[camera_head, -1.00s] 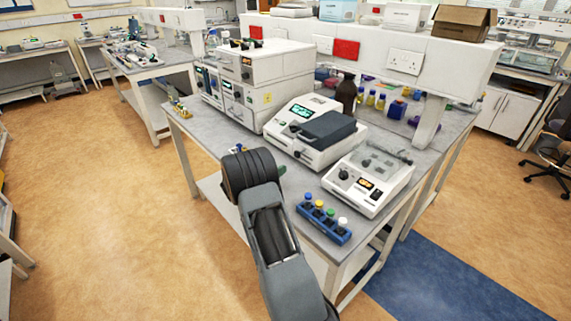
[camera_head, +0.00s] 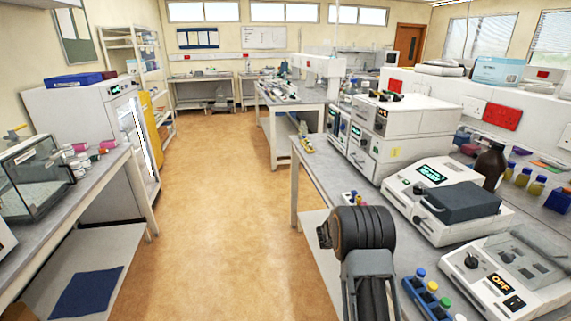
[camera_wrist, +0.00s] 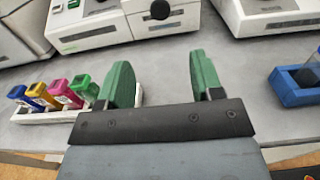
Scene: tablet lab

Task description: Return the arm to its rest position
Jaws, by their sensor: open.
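My gripper (camera_wrist: 162,82) shows in the wrist view with its two green fingers spread apart and nothing between them. It is over the grey bench top (camera_wrist: 180,125), near the bench's front edge. In the head view my arm rises at the bottom, right of centre, and the gripper itself is hidden behind it.
Close to the gripper are a white rack with several coloured vials (camera_wrist: 55,95) and a blue rack (camera_wrist: 300,82). White instruments (camera_head: 448,205) stand behind on the bench. A glass-sided balance (camera_head: 35,175) is on the left bench. The tan floor (camera_head: 215,190) between is clear.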

